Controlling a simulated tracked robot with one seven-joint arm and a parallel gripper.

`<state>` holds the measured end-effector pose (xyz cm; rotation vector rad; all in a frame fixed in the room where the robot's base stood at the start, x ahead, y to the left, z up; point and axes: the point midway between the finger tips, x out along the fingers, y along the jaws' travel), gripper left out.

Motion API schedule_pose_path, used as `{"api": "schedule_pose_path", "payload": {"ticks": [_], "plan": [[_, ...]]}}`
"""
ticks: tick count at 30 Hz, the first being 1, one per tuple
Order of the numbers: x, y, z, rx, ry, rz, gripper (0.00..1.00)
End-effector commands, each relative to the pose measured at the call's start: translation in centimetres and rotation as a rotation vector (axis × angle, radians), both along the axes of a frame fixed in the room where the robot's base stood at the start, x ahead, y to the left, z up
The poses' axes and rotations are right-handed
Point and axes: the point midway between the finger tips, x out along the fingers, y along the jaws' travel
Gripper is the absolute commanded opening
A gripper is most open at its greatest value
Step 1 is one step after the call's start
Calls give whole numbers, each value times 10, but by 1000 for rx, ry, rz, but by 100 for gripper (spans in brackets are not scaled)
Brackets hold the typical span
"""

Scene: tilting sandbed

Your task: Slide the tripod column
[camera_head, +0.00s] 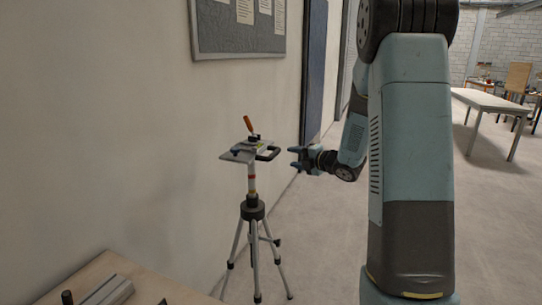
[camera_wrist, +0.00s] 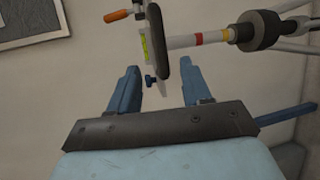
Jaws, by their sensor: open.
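A tripod (camera_head: 254,240) stands on the floor near the wall, with its legs spread. My gripper (camera_head: 294,158) is open and empty, just right of the head. I cannot tell whether anything touches.
A wooden bench top (camera_head: 125,285) with a metal block is at the lower left. A grey notice board (camera_head: 238,35) hangs on the wall. A white table (camera_head: 492,101) stands far right. Open floor (camera_head: 320,240) lies right of the tripod.

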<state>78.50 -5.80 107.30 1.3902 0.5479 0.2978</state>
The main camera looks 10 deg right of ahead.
Motion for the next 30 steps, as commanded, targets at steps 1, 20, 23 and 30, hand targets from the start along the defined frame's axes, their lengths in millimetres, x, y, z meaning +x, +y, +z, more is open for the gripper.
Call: {"api": "schedule_pose_path", "payload": {"ticks": [1,20,23,30], "plan": [[5,4,-2,1,2,3,48],[92,56,-21,0,2,0,48],[100,60,-23,1,3,-2,48],[107,64,-24,1,2,-2,48]]}}
